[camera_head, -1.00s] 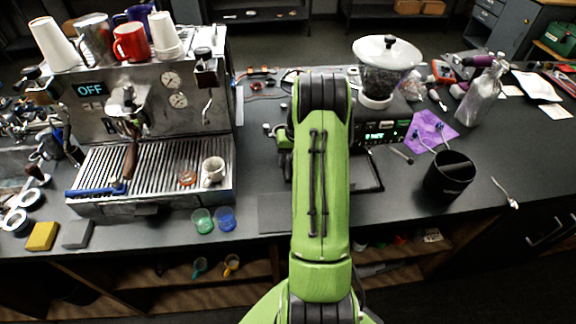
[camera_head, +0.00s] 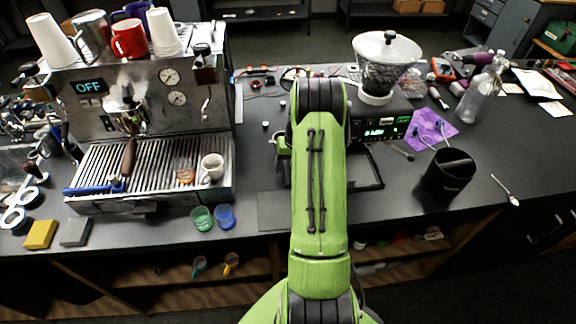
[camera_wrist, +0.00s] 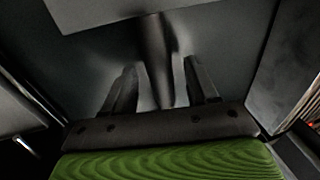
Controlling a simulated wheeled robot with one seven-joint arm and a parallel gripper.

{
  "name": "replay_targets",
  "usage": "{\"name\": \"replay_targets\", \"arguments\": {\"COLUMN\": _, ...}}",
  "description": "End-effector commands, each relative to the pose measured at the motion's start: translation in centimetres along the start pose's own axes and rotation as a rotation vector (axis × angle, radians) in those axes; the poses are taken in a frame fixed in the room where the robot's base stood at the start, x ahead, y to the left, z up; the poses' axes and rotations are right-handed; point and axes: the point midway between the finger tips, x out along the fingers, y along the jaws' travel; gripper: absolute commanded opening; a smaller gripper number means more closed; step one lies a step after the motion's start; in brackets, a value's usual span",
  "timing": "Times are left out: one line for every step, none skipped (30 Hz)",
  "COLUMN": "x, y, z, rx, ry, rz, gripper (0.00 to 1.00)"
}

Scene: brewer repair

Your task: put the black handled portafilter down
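In the wrist view a dark handle (camera_wrist: 158,60), which looks like the black handled portafilter's, lies between the two fingers of my gripper (camera_wrist: 160,85). Gaps show on both sides of the handle, so the fingers look open around it. The portafilter's head is not clear in that view. In the head view my green arm hides the gripper and most of what is under it, on the dark counter (camera_head: 262,190) right of the espresso machine.
The espresso machine (camera_head: 88,118) stands left, with a brown handle (camera_head: 129,158) and a white cup (camera_head: 212,166) at its tray. A grinder (camera_head: 386,60), a black container (camera_head: 449,178) and a purple cloth (camera_head: 430,128) are right. Green (camera_head: 201,218) and blue (camera_head: 225,216) cups stand in front.

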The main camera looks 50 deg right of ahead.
Motion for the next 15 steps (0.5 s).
{"name": "replay_targets", "arguments": {"x": 0.0, "y": 0.0, "z": 0.0, "rx": 0.0, "ry": 0.0, "rz": 0.0, "gripper": 0.58}}
{"name": "replay_targets", "arguments": {"x": 0.0, "y": 0.0, "z": 0.0, "rx": 0.0, "ry": 0.0, "rz": 0.0, "gripper": 0.58}}
{"name": "replay_targets", "arguments": {"x": 0.0, "y": 0.0, "z": 0.0, "rx": 0.0, "ry": 0.0, "rz": 0.0, "gripper": 0.58}}
{"name": "replay_targets", "arguments": {"x": -0.1, "y": 0.0, "z": 0.0, "rx": 0.0, "ry": 0.0, "rz": 0.0, "gripper": 0.58}}
{"name": "replay_targets", "arguments": {"x": -0.2, "y": 0.0, "z": 0.0, "rx": 0.0, "ry": 0.0, "rz": 0.0, "gripper": 0.58}}
{"name": "replay_targets", "arguments": {"x": -0.5, "y": -0.1, "z": 0.0, "rx": 0.0, "ry": 0.0, "rz": 0.0, "gripper": 0.58}}
{"name": "replay_targets", "arguments": {"x": -0.9, "y": -0.2, "z": 0.0, "rx": 0.0, "ry": 0.0, "rz": 0.0, "gripper": 0.58}}
{"name": "replay_targets", "arguments": {"x": -1.4, "y": -0.3, "z": -0.1, "rx": 0.0, "ry": 0.001, "rz": 0.0, "gripper": 0.58}}
{"name": "replay_targets", "arguments": {"x": -2.1, "y": -0.2, "z": -0.2, "rx": 0.0, "ry": 0.006, "rz": 0.001, "gripper": 0.58}}
{"name": "replay_targets", "arguments": {"x": -2.9, "y": -0.1, "z": -0.2, "rx": 0.001, "ry": 0.006, "rz": 0.001, "gripper": 0.58}}
{"name": "replay_targets", "arguments": {"x": -3.7, "y": -0.1, "z": -0.2, "rx": 0.001, "ry": 0.007, "rz": 0.002, "gripper": 0.58}}
{"name": "replay_targets", "arguments": {"x": -4.8, "y": -0.1, "z": -0.1, "rx": 0.001, "ry": 0.007, "rz": 0.002, "gripper": 0.58}}
{"name": "replay_targets", "arguments": {"x": -5.7, "y": -0.1, "z": -0.2, "rx": 0.001, "ry": 0.007, "rz": 0.001, "gripper": 0.58}}
{"name": "replay_targets", "arguments": {"x": -6.5, "y": -0.1, "z": -0.1, "rx": 0.0, "ry": 0.006, "rz": 0.001, "gripper": 0.58}}
{"name": "replay_targets", "arguments": {"x": -7.7, "y": -0.1, "z": -0.1, "rx": -0.001, "ry": 0.006, "rz": 0.001, "gripper": 0.58}}
